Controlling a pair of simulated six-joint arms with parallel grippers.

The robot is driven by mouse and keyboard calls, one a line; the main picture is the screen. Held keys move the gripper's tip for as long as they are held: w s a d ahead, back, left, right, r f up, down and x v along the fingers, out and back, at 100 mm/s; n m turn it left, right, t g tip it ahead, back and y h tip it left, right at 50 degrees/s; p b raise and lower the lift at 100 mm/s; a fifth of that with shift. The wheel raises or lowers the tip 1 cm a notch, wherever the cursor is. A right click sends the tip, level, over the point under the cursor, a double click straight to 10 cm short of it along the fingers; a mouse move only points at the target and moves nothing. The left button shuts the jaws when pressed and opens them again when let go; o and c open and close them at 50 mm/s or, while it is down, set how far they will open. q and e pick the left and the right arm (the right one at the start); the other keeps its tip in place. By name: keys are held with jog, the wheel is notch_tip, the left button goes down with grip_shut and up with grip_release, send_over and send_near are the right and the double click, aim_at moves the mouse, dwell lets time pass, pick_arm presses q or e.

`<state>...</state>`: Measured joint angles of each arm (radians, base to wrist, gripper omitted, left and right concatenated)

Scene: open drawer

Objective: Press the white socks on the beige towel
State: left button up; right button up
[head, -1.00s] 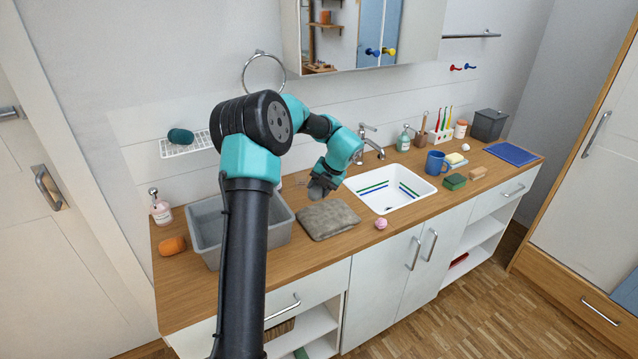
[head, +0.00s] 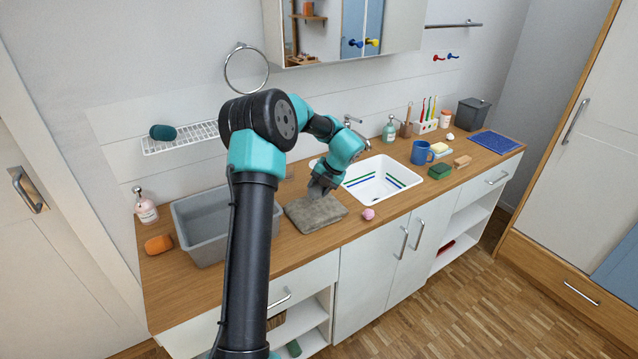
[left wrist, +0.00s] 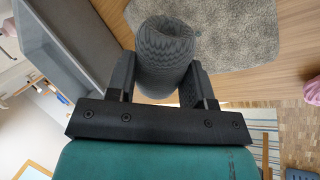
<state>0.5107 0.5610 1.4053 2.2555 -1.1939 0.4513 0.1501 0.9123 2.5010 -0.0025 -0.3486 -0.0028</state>
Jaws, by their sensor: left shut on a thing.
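The towel (head: 316,213) lies folded flat on the wooden counter between the grey tub and the sink, looking grey-beige. It also shows in the left wrist view (left wrist: 235,35) as a fuzzy grey patch at the top. My left gripper (head: 319,190) is low at the towel's back edge, pointing down. In the left wrist view it is shut on a rounded, rolled bundle (left wrist: 165,55), probably the socks, which looks grey with fine dark lines rather than white. Whether the bundle touches the towel is unclear. My right gripper is not in view.
A grey tub (head: 200,250) stands left of the towel. The white sink (head: 375,190) is to its right, with a pink ball (head: 368,214) on the counter in front. An orange roll (head: 158,244) lies at the far left. A blue mug (head: 420,152) stands beyond the sink.

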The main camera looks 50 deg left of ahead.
pick_arm(q)
jog(key=shift+f, duration=1.95)
jog(key=o, duration=0.4)
jog(key=c, duration=0.4)
